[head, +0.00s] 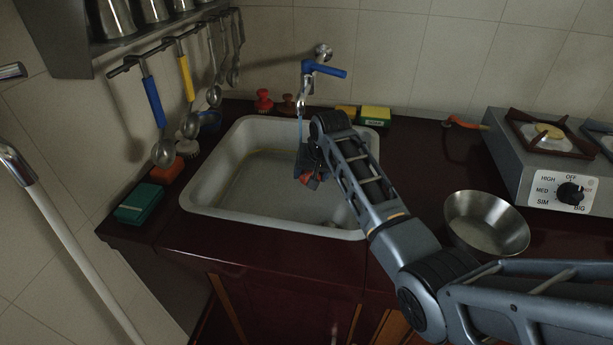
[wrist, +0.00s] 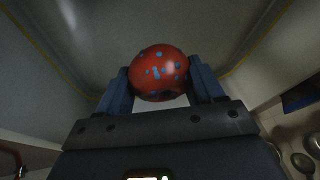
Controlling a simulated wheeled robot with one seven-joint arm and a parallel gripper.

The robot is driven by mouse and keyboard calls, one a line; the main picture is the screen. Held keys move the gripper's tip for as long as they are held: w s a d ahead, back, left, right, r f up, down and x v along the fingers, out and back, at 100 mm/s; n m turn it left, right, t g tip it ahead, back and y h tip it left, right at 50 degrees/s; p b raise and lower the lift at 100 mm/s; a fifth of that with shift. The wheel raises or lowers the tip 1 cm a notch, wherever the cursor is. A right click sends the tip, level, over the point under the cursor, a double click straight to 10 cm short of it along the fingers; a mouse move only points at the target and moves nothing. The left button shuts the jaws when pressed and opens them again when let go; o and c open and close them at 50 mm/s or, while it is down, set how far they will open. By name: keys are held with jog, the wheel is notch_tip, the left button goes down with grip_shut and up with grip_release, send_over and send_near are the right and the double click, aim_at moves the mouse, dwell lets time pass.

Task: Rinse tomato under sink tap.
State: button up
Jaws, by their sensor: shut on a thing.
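The tomato (wrist: 160,72) is red with small blue spots and is held between the two blue fingers of my gripper (wrist: 161,88). In the head view my gripper (head: 308,170) hangs inside the sink (head: 215,192), below the tap. A little red shows at its tip, mostly hidden by my arm. The tap (head: 307,75) is on the back wall with its blue lever pointing right. A thin, pale bluish stream appears to fall from the spout. Whether it strikes the tomato is hard to tell.
A metal bowl (head: 487,222) stands on the dark counter right of the sink, near my arm. A stove (head: 560,165) is farther right. Sponges (head: 375,115) lie behind the sink, and a green box (head: 139,203) is at its left. Ladles (head: 163,150) hang at left.

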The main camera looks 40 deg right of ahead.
jog(key=shift+a, duration=0.15)
jog(key=shift+w+a, duration=0.1)
jog(key=shift+a, duration=0.25)
jog(key=shift+d, duration=0.1)
jog(key=shift+d+p, duration=0.35)
jog(key=shift+d, duration=0.15)
jog(key=shift+s, duration=0.2)
jog(key=s+p, duration=0.2)
jog(key=shift+s+a+r+p, duration=0.15)
jog(key=shift+a+p, duration=0.1)
jog(key=shift+p, duration=0.15)
jog(key=shift+s+a+p, duration=0.25)
jog(key=shift+s+p, duration=0.1)
jog(key=shift+s, duration=1.05)
jog(key=shift+s+a+p, duration=0.2)
jog(key=shift+s+p, duration=0.1)
jog(key=shift+s, duration=1.05)
